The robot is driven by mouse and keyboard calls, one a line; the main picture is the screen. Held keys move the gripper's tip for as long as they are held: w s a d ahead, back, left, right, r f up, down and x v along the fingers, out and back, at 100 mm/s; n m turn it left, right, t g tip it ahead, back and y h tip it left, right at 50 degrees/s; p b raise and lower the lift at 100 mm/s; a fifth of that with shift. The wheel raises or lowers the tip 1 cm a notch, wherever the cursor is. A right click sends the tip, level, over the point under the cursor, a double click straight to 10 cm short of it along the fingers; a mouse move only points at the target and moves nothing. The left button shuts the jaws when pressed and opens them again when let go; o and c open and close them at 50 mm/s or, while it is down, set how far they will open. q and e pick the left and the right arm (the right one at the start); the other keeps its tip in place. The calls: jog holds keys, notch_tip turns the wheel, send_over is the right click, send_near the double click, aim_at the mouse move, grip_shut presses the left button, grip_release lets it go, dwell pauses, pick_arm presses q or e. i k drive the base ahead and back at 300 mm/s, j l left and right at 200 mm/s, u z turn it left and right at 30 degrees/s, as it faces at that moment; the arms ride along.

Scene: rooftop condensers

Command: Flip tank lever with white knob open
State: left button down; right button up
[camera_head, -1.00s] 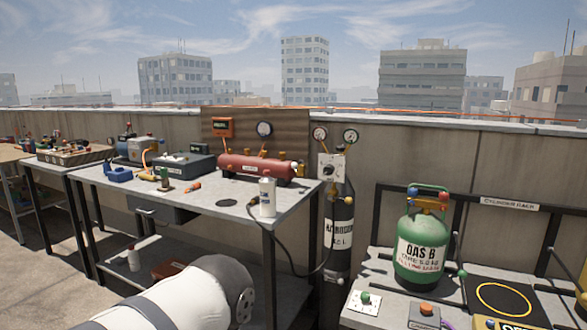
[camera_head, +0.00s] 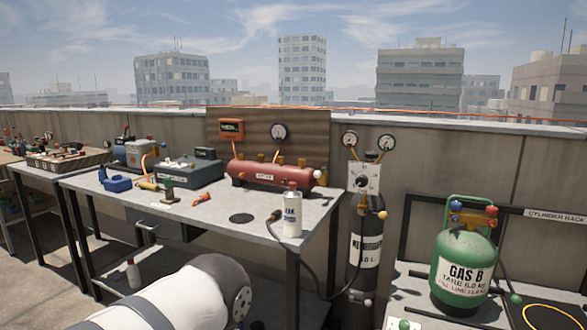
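A red horizontal tank (camera_head: 270,175) lies on the grey workbench, with a white label on its front and small brass fittings along its top. A small white knob (camera_head: 317,174) shows at the tank's right end. The lever under it is too small to make out, so I cannot tell its position. A white bottle with a red cap (camera_head: 292,215) stands in front of the tank's right end. One of my white arm links fills the bottom of the view, below the bench. Neither of my grippers is in view.
A dark nitrogen cylinder (camera_head: 367,247) stands right of the workbench (camera_head: 262,226), with a hose and gauges. A green GAS B cylinder (camera_head: 464,268) stands at the right. A blue-grey box (camera_head: 189,173) and small tools lie left of the tank.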

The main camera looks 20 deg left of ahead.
aim_at(318, 174)
jog(key=i+j, duration=0.15)
jog(key=j, duration=0.2)
jog(key=i+j, duration=0.15)
jog(key=j, duration=0.25)
jog(key=i+j, duration=0.15)
jog(key=j, duration=0.2)
